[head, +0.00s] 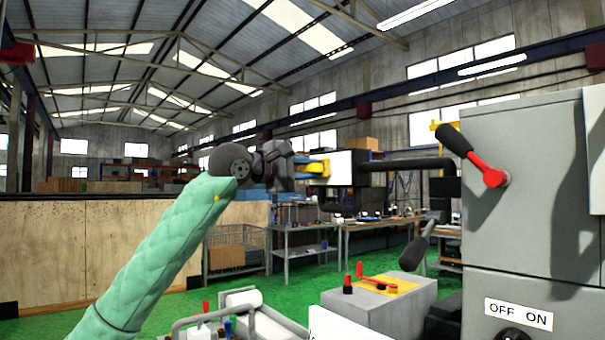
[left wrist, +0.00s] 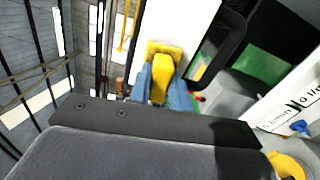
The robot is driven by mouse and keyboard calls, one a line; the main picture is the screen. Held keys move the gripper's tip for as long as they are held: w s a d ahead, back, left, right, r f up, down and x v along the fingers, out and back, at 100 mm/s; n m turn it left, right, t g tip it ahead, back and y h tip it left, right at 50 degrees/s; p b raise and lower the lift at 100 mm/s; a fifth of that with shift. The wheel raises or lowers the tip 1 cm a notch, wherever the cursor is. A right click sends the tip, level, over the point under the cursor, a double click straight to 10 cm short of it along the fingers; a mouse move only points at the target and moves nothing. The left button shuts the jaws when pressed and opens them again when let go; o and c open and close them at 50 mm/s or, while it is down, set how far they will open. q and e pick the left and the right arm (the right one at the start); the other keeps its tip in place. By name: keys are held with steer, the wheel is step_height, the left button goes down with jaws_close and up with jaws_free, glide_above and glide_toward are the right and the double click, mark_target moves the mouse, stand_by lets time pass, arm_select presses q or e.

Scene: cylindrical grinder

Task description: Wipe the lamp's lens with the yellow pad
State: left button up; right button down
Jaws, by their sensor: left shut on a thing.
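My left gripper (head: 312,166) reaches in from the left on the green-sleeved arm and is shut on the yellow pad (head: 319,168). In the left wrist view, its blue fingers (left wrist: 165,95) grip the yellow block of the pad (left wrist: 162,62). The lamp has a bright white lens (head: 342,168) in a dark frame, on a dark arm (head: 410,165) from the right. The pad's flat face is up against or very near the white lens (left wrist: 182,22); I cannot tell whether they touch. The fingers cover part of the lens's lower area in the wrist view.
A tall grey machine cabinet (head: 530,150) with a red lever (head: 490,176) and black handles stands close on the right. A grey block (head: 378,305) with red and black knobs is below. Workbenches (head: 300,250) stand behind.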

arm_select(q)
steer(key=shift+s+d+f+b, duration=0.1)
steer(key=shift+s+d+b, duration=0.6)
steer(key=shift+s, duration=0.2)
steer(key=shift+s+d+b, duration=0.55)
steer(key=shift+s, duration=0.25)
steer(key=shift+s+d+b, duration=0.55)
steer(key=shift+s+b, duration=0.05)
steer(key=shift+s, duration=0.25)
steer(key=shift+s+d+b, duration=0.55)
steer(key=shift+s, duration=0.25)
steer(key=shift+w, duration=0.1)
steer(key=shift+w+a, duration=0.6)
steer(key=shift+w, duration=0.2)
steer(key=shift+w+a, duration=0.55)
steer(key=shift+w, duration=0.25)
steer(key=w+a+p, duration=0.1)
steer(key=w+a, duration=0.3)
steer(key=w, duration=0.2)
steer(key=shift+w+a, duration=0.25)
steer(key=shift+a, duration=0.1)
